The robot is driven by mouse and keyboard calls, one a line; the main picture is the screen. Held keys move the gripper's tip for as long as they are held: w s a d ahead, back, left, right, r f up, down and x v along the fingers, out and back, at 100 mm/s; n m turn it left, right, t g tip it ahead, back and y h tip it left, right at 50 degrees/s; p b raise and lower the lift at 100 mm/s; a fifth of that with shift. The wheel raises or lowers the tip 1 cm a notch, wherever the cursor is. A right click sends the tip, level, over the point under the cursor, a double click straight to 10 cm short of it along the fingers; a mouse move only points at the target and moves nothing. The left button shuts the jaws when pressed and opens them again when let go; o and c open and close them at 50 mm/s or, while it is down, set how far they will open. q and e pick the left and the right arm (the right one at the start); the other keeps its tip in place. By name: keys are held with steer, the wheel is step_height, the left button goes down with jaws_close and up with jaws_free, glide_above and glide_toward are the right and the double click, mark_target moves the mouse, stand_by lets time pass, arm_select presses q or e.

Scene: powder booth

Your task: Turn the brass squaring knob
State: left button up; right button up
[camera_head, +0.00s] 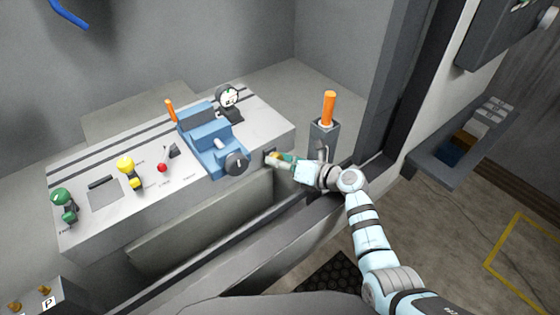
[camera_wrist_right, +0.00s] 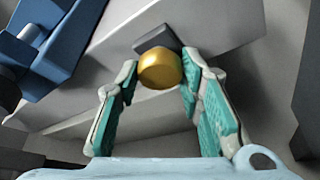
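The brass squaring knob (camera_wrist_right: 160,70) is a round gold-coloured knob on a dark mount at the bench's edge. In the right wrist view it sits between the tips of my right gripper (camera_wrist_right: 160,82), whose two teal-padded fingers are spread on either side. In the head view my right gripper (camera_head: 281,160) reaches the bench's right front edge and mostly hides the knob. My left gripper is not in view.
A blue vise (camera_head: 208,140) with a dark round handwheel (camera_head: 236,163) stands left of the knob on the grey bench (camera_head: 95,228). A dial gauge (camera_head: 229,97) stands behind it. A post with an orange handle (camera_head: 328,108) rises right of my gripper, close to my wrist.

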steer(key=o, duration=0.3)
step_height(320, 180, up, 10)
stand_by(0.4)
